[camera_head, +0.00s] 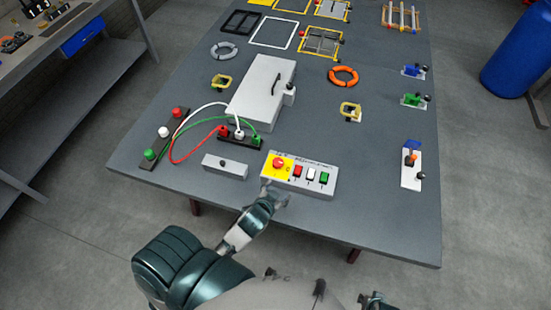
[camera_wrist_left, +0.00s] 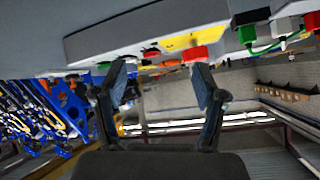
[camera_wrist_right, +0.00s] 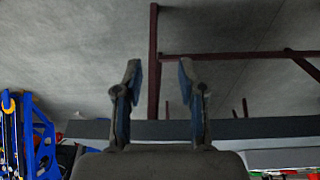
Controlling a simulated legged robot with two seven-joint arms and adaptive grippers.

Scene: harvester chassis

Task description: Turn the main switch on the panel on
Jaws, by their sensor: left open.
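The control panel (camera_head: 313,189) is a light grey box at the table's near edge. On its yellow left part sits a round red knob (camera_head: 279,164), apparently the main switch. Small red, white and green buttons line its right part. My left gripper (camera_head: 274,193) is open and empty just in front of the panel's left end. In the left wrist view the panel (camera_wrist_left: 120,38) fills the top, with the red knob (camera_wrist_left: 195,54) near the tip of the right-hand finger; contact cannot be told. My right gripper (camera_wrist_right: 160,75) is open and empty, low in front of the table.
A small grey box (camera_head: 225,167) with a black knob stands left of the panel. Red, white and green cables (camera_head: 178,150) loop behind it. A grey lidded box (camera_head: 262,92) stands farther back. The table (camera_head: 380,215) is bare right of the panel up to a lever plate (camera_head: 411,169).

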